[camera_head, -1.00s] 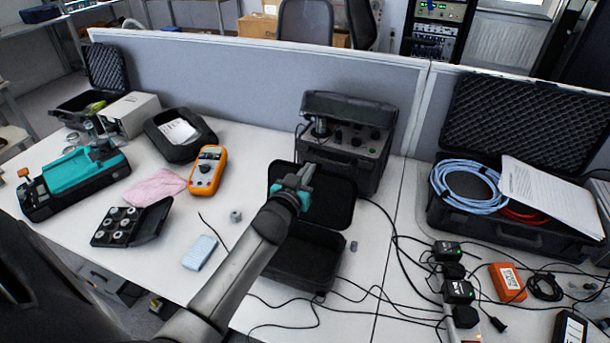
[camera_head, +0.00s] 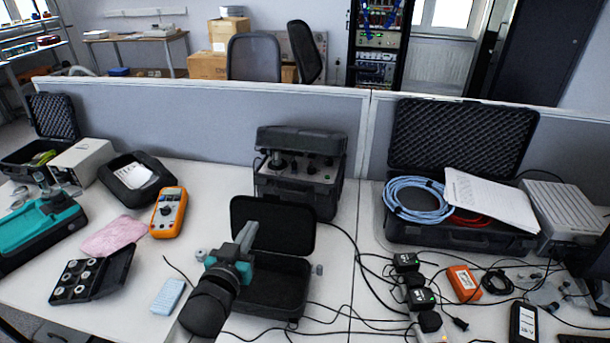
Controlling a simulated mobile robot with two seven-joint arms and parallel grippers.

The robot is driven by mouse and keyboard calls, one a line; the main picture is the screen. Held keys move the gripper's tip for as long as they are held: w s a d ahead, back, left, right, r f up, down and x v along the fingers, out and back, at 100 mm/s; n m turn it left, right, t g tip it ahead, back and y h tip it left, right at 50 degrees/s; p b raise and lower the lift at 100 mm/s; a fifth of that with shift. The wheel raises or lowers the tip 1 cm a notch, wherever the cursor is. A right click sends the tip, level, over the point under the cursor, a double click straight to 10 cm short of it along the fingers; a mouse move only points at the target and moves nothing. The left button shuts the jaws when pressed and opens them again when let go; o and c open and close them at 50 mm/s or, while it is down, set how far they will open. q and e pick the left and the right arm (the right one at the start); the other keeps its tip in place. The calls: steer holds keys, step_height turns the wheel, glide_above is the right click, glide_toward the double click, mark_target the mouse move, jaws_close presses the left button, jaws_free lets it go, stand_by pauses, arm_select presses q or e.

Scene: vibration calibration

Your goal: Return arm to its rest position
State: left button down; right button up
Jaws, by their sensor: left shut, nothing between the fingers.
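My left gripper (camera_head: 246,236) shows in the head view, in front of the open black case (camera_head: 276,222) on the table. Its fingers are together and hold nothing. The teal and grey wrist hides part of the case's left side. The fingertips overlap the case's raised lid in the picture; I cannot tell whether they touch it. My right gripper is not in view.
A calibration unit (camera_head: 297,180) stands behind the case. An orange multimeter (camera_head: 168,212), a pink cloth (camera_head: 113,236) and a light blue sponge (camera_head: 168,297) lie to the left. Cables and black adapters (camera_head: 421,299) crowd the right. A divider (camera_head: 220,125) closes the back.

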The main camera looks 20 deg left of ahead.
arm_select(q)
steer(key=s+d+f+m+g+h, duration=0.2)
steer(key=s+d+f+g, duration=0.2)
steer(key=s+d+g, duration=0.45)
steer(key=s+d+f+m+g+h, duration=0.2)
steer(key=s+d+f+g, duration=0.3)
steer(key=s, duration=0.7)
step_height(320, 180, down, 25)
steer(key=s+d+b, duration=0.1)
steer(key=s+b, duration=0.2)
steer(key=b, duration=0.1)
steer(key=s+a+f+m+g+b, duration=0.1)
steer(key=s+a+f+b, duration=0.1)
steer(key=s+f, duration=1.3)
steer(key=shift+a+f+b, duration=0.2)
steer(key=shift+f+b, duration=0.35)
steer(key=shift+f, duration=0.2)
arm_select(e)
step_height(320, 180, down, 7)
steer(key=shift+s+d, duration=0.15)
